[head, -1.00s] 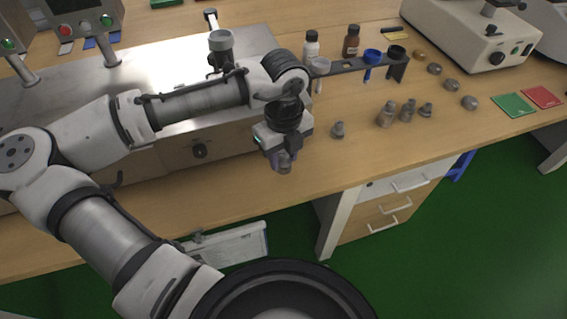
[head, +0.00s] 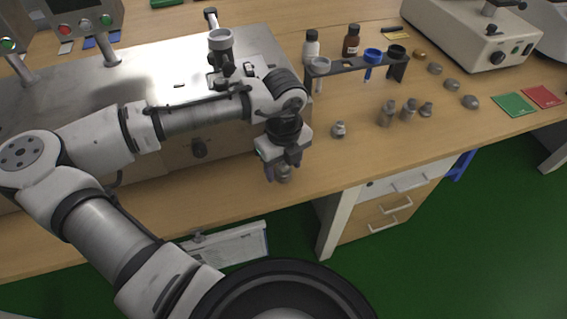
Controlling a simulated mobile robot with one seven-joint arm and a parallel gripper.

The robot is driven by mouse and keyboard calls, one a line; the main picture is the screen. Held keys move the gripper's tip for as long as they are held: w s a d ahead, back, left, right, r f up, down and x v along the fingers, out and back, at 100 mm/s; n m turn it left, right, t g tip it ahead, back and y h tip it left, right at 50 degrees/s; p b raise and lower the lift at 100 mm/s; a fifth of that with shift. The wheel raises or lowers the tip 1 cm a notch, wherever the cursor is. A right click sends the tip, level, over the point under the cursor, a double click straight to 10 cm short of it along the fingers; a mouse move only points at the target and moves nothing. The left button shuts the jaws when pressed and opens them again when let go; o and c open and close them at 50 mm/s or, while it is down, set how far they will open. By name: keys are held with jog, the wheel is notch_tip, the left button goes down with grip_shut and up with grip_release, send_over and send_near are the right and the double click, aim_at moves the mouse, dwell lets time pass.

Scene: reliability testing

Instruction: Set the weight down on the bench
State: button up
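The weight (head: 283,174) is a small grey metal piece with a knob. It is upright at the front part of the wooden bench (head: 225,196), near its front edge, and looks to be resting on the top. My gripper (head: 282,170) points down over it, with one finger on each side. The fingers look spread, with a small gap beside the weight. The weight's upper part is partly hidden by the gripper.
Another small weight (head: 338,130) stands to the right, with several more metal weights (head: 408,110) beyond it. A dark rack (head: 345,67) with funnels and a steel-topped apparatus (head: 165,75) stand behind.

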aim_at(284, 163)
jog(key=shift+r, duration=0.1)
notch_tip(284, 163, up, 12)
dwell(0.5)
jog(key=shift+r, duration=0.1)
